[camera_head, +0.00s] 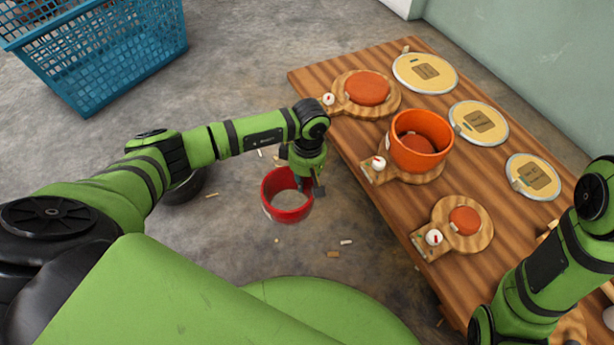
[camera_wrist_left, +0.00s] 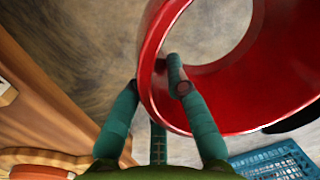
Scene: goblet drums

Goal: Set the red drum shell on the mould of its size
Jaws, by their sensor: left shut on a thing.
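My left gripper (camera_head: 305,184) is shut on the rim of the red drum shell (camera_head: 290,212), an open ring. It holds the shell in the air beside the table, over the floor. In the left wrist view the red shell (camera_wrist_left: 235,105) has its wall between the fingers (camera_wrist_left: 158,82). Three round orange-topped moulds stand on wooden boards: a large bare one (camera_head: 367,88) at the back, a middle one (camera_head: 405,178) bearing an orange shell (camera_head: 421,145), and a small bare one (camera_head: 465,220) in front. My right arm shows at the lower right; its gripper is out of view.
The wooden table (camera_head: 385,205) has its left edge close to the held shell. Several yellow-topped discs, including one at the back (camera_head: 424,72), lie along its far side. A blue crate (camera_head: 110,60) stands on the floor at upper left. Small wood scraps lie on the floor.

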